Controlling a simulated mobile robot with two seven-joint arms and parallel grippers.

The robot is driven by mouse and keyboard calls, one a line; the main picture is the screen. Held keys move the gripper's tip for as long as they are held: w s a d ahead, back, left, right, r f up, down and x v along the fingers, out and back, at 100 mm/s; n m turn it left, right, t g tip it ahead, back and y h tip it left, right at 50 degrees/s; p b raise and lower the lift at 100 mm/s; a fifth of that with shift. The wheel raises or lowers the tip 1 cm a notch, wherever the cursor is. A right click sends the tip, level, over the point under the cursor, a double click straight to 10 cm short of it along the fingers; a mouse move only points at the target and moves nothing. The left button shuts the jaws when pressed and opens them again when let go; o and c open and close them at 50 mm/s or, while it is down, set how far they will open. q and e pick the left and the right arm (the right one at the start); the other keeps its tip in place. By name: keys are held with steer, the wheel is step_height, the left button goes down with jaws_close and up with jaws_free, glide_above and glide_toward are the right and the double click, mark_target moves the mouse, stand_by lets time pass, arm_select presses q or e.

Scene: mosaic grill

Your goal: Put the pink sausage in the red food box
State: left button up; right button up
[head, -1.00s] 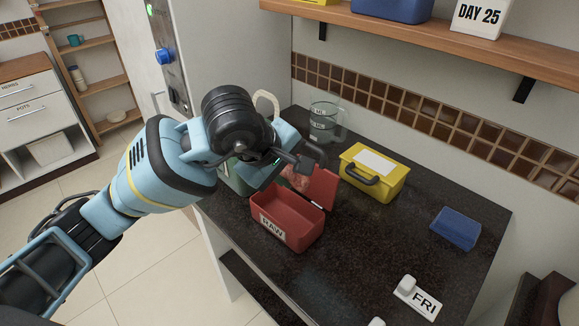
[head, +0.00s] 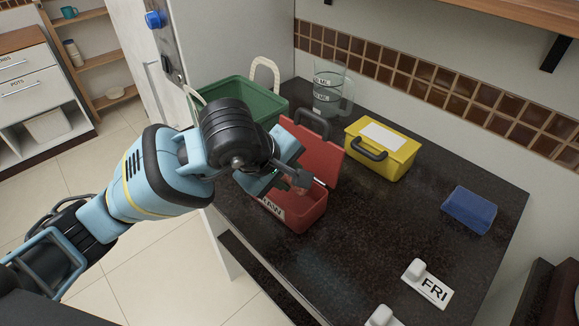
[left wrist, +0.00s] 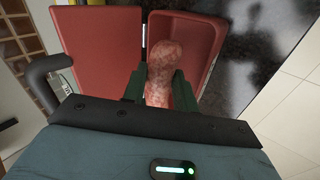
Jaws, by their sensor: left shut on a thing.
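The red food box (head: 302,216) stands open on the dark counter, its lid (head: 318,153) tipped back toward the yellow box. My left gripper (head: 300,184) is over the box opening and shut on the pink sausage (head: 302,180). In the left wrist view the sausage (left wrist: 165,68) sits between the two fingers (left wrist: 157,88), pointing into the box's tray (left wrist: 206,28). The open lid (left wrist: 105,60) lies to the left there. I cannot tell whether the sausage touches the box floor. My right gripper is not in view.
A yellow box (head: 385,150) stands right of the red lid, with a clear measuring jug (head: 328,92) behind. A green basket (head: 245,97) is at the back left. A blue box (head: 469,210) and a FRI tag (head: 428,285) lie on the right. The middle counter is clear.

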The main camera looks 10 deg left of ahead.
arm_select(q)
steer(key=o, duration=1)
steer(key=shift+o, duration=0.3)
